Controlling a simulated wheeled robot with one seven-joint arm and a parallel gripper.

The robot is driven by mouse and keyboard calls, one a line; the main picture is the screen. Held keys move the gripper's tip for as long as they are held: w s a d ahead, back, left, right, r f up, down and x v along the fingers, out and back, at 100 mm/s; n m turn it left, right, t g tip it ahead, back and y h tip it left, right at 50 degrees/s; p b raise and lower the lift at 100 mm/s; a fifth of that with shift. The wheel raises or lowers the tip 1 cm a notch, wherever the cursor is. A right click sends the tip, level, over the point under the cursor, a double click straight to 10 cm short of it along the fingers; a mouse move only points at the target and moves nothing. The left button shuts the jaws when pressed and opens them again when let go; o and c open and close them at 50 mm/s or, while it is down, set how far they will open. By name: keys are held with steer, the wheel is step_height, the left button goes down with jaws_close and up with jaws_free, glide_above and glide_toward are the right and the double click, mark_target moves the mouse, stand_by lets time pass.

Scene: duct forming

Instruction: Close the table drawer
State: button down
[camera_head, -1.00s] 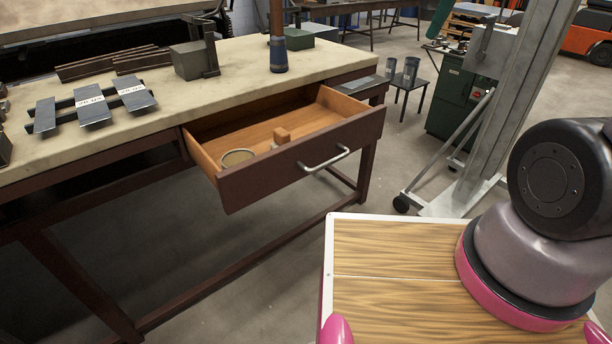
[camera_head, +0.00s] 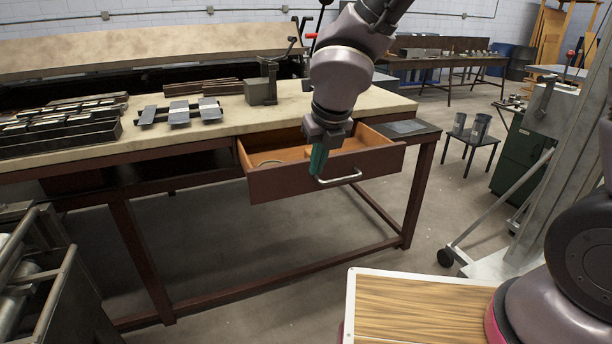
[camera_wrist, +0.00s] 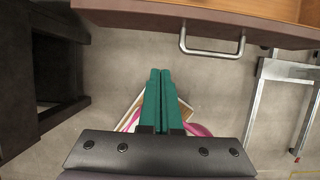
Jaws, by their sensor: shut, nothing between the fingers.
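The table drawer (camera_head: 280,184) is pulled out from the front of the workbench (camera_head: 240,124). Its metal handle (camera_head: 340,177) is on its brown front face. My gripper (camera_head: 317,172) has green fingers and hangs at the drawer front, close to the left end of the handle. In the wrist view the fingers (camera_wrist: 160,73) are together and empty, pointing toward the drawer front (camera_wrist: 150,14). The handle (camera_wrist: 212,45) there is to their upper right, with a visible gap between.
Metal pieces (camera_head: 180,112) and a vise-like block (camera_head: 262,90) stand on the bench top. A small dark table (camera_head: 470,146) and a green cabinet (camera_head: 520,155) are at right. Open floor lies below and in front of the drawer.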

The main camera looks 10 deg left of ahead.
mark_target(306, 174)
steer(key=w+f, duration=0.1)
steer(key=f, duration=0.1)
steer(key=w+a+f, duration=0.1)
steer(key=w+f, duration=0.1)
steer(key=w+a+f, duration=0.1)
steer(key=f, duration=0.1)
steer(key=shift+w+a, duration=0.15)
steer(key=shift+a, duration=0.05)
steer(key=shift+w+a, duration=0.45)
steer(key=shift+w, duration=0.2)
steer(key=shift+w, duration=0.1)
